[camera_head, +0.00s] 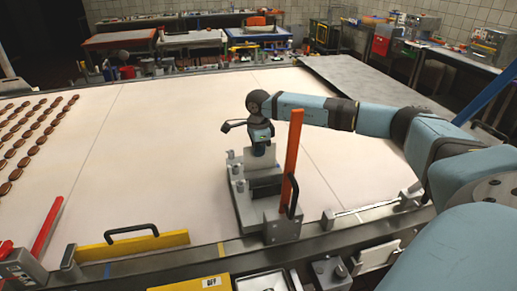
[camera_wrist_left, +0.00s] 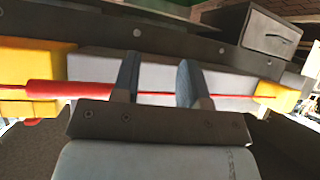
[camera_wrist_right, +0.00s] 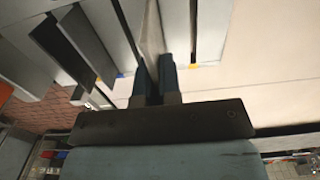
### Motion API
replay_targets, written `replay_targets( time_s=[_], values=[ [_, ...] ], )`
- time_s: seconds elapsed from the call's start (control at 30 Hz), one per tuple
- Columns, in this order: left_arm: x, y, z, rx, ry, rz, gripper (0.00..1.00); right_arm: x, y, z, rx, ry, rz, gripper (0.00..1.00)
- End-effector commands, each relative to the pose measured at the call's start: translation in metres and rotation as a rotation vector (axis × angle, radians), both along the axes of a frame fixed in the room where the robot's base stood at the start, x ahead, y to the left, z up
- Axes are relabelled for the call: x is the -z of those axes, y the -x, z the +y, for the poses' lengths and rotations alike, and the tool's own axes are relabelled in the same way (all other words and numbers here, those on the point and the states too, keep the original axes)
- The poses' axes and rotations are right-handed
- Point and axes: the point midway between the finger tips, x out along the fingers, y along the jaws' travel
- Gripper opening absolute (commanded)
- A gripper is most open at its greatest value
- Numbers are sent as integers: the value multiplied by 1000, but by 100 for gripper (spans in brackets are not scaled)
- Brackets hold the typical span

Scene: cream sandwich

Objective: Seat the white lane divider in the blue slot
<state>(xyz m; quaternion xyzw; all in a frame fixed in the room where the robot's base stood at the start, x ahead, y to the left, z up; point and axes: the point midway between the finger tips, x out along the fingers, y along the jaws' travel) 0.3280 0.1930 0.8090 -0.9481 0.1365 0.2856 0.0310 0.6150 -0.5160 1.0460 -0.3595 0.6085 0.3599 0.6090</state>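In the head view my right gripper (camera_head: 261,143) is above the grey fixture on the conveyor, pointing down. A thin white plate (camera_head: 259,160), which looks like the white lane divider, hangs from it, close to the fixture. In the right wrist view the gripper (camera_wrist_right: 153,80) is closed on this thin plate (camera_wrist_right: 153,30), which runs away between grey panels.
The grey fixture (camera_head: 276,226) carries an upright orange bar (camera_head: 292,155). A yellow guard with a black handle (camera_head: 130,245) lies along the front rail. Rows of brown biscuits (camera_head: 32,135) are on the left of the cream conveyor (camera_head: 150,130), whose middle is clear.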

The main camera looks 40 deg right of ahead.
Motion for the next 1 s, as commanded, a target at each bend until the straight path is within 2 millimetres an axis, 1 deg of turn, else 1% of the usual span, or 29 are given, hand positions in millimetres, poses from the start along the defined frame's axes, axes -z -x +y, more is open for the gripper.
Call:
replay_targets(
  time_s=[1.0],
  values=[
    [16, 0, 0, 0, 0, 0, 40, 26, 0, 0, 0, 1, 0, 0]
  ],
)
